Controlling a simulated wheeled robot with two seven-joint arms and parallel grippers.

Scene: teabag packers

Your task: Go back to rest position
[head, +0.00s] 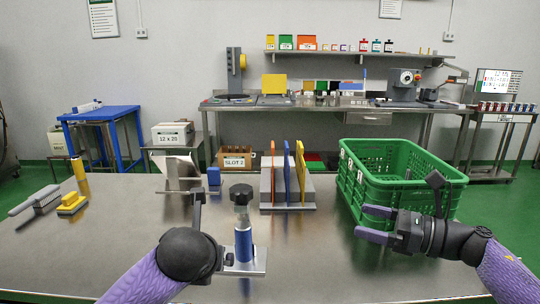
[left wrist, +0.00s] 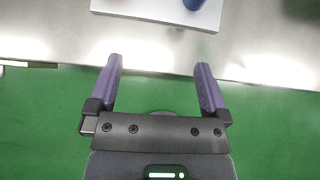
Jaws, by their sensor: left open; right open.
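My right gripper (head: 366,222) is open and empty. It is in front of the green crate (head: 400,208), with its purple fingers pointing left over the table. My left arm comes in at the lower left of the head view, and its fingers cannot be made out there. In the left wrist view my left gripper (left wrist: 158,78) is open, with nothing between its fingers. Green floor and the table's front edge lie below it. A metal plate (left wrist: 150,10) with a blue part (left wrist: 193,4) shows at the top of that view.
The steel table (head: 330,270) carries a blue post with a black knob (head: 243,238), a divider rack (head: 290,208) with upright coloured panels, a brush (head: 40,200) and a yellow block (head: 72,204). The table's front middle is mostly clear.

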